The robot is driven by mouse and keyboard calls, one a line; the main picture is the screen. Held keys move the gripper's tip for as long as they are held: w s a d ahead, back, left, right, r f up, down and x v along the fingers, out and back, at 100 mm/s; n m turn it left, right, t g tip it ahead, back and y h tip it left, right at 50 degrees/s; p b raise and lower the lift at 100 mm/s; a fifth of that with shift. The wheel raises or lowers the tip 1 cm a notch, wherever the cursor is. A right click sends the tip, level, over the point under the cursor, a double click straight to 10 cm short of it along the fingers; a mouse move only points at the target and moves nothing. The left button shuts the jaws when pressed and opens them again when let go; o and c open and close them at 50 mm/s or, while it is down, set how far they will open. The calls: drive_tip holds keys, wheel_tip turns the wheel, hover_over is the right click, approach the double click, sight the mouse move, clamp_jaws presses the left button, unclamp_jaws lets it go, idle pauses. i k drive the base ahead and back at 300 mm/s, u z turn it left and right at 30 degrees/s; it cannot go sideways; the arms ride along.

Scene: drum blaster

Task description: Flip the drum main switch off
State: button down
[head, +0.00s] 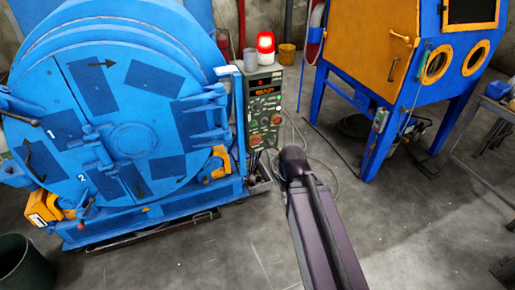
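The blue drum blaster (130,140) stands at the left with its round door closed. Its grey-green control panel (264,105) is upright at the drum's right side. The panel has a lit orange display (265,92), rows of small controls and red parts low down. The main switch is too small to make out, so its position cannot be told. My arm (318,230) reaches up from the bottom edge, and its dark front joint (291,163) appears just below and right of the panel. My gripper cannot be made out beyond that joint.
A lit red beacon (265,45) sits on top of the panel. A blue and orange blasting cabinet (385,65) stands at the upper right, with a metal table (490,115) beside it. A dark bin (20,265) is at lower left. Cables lie near the panel; the foreground floor is clear.

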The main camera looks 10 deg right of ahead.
sight(256, 140)
drive_tip(key=k, duration=0.8)
drive_tip(key=u, duration=0.25)
drive_tip(key=i, duration=0.4)
drive_tip(key=u, duration=0.9)
drive_tip(key=i, duration=1.45)
drive_tip(key=z, duration=0.35)
drive_tip(key=i, duration=0.6)
drive_tip(key=z, duration=0.45)
